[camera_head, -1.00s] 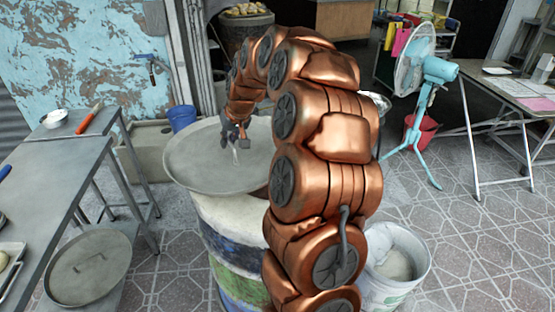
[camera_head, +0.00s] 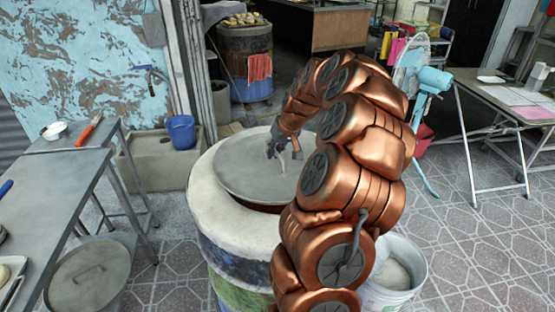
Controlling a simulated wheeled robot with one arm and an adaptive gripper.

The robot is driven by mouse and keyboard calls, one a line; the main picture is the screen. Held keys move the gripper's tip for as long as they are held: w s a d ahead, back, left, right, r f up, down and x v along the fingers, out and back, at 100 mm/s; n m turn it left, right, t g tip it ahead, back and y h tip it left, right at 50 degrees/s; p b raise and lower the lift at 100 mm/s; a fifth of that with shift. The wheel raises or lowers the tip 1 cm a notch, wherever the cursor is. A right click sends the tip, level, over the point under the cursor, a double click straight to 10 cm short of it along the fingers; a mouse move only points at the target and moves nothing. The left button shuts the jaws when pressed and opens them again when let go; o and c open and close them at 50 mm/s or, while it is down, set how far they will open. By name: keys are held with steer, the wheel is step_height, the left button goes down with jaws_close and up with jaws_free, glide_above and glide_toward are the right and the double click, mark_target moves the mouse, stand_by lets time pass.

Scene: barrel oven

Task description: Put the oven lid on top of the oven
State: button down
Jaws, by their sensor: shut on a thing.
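The oven lid (camera_head: 240,165) is a round grey metal disc. The barrel oven (camera_head: 205,205) has a broad pale rim and a painted body with blue and green bands. The lid lies over the oven's top, near level; the pale rim shows to its left and front. A dark reddish strip of the opening shows below the lid's front edge. I cannot tell whether the lid touches the rim. My gripper (camera_head: 277,150) is shut on the lid's handle, near the lid's middle. My arm hides the lid's right side and part of the oven's right side.
A metal table (camera_head: 55,165) stands at the left, with a lidded pot (camera_head: 88,275) below it. A blue bucket (camera_head: 181,133) stands behind left. A white bucket (camera_head: 398,275) is close at the right. Another barrel oven (camera_head: 245,45) stands at the back.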

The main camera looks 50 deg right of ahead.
mark_target(277, 162)
steer(key=shift+s+d, duration=0.2)
steer(key=shift+d, duration=0.2)
steer(key=shift+f+p, duration=0.6)
steer(key=shift+f, duration=1.15)
steer(key=shift+f, duration=0.2)
steer(key=c, duration=1.2)
jaws_free()
steer(key=shift+s, duration=0.1)
steer(key=shift+r, duration=0.1)
steer(key=shift+b+v, duration=1.05)
steer(key=shift+v, duration=5)
